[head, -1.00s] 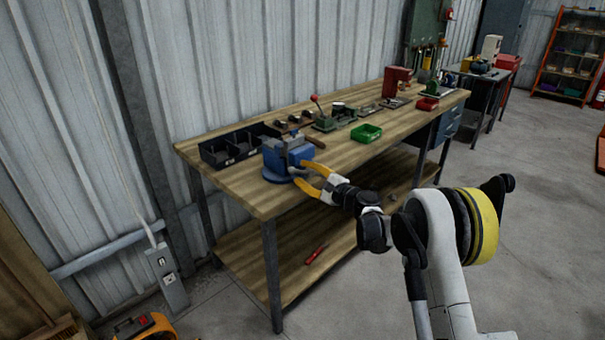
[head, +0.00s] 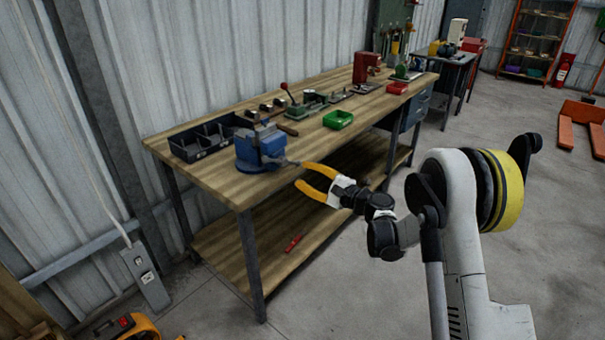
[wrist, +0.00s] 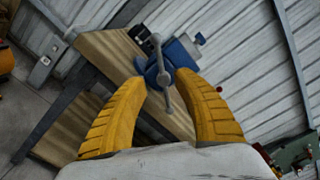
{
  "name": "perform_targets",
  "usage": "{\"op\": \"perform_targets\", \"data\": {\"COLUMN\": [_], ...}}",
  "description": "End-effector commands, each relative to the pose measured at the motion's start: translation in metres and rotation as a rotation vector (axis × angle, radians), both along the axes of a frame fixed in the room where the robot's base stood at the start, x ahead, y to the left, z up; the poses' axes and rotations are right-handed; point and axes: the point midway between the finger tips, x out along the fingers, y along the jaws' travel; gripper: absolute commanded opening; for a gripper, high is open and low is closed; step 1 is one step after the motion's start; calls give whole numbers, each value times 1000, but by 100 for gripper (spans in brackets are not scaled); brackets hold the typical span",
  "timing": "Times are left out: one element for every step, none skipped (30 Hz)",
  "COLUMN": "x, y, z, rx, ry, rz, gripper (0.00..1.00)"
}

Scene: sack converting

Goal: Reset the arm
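My arm reaches toward the workbench (head: 215,182) from the right in the head view. My gripper (head: 302,175), with yellow fingers, is open with nothing between its fingertips. It is off the bench's front edge, to the right of the blue vise (head: 258,146) and apart from it. The vise stands at the near left corner of the bench top. In the wrist view my open gripper (wrist: 163,78) points toward the vise (wrist: 180,52), whose grey handle bar (wrist: 160,62) shows beyond the fingertips.
Black bins (head: 200,142), a green tray (head: 338,119), a red tray (head: 397,88) and tools stand on the bench. A red tool (head: 292,243) lies on the lower shelf. An orange pallet jack (head: 578,125) is at the right. The floor between is clear.

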Motion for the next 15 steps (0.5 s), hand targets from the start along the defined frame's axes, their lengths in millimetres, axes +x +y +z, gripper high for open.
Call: {"op": "perform_targets", "data": {"x": [0, -1, -2, -4, -7, -12, -16, -22, -31, -39, -48, -61, -70, -81, -95], "y": [0, 0, 0, 0, -1, -1, -2, -3, -5, -7, -9, -13, -17, -20, -25], "z": [1, 3, 6, 10, 14, 22, 29, 36, 46, 53, 60, 68, 74, 79, 85], "rx": [-4, -9, -23, -41, -64, -104, -141, -183, -246, -296, -348, -416, -468, -520, -588], "ry": [-1, -2, -5, -8, -14, -24, -32, -41, -56, -66, -78, -93, -104, -114, -130], "rz": [0, 0, 0, 1, 2, 3, 5, 6, 10, 13, 17, 24, 29, 34, 44], "gripper": [35, 35, 35, 35, 35, 35, 35, 35, 35, 35, 35, 35, 35, 35, 35]}}
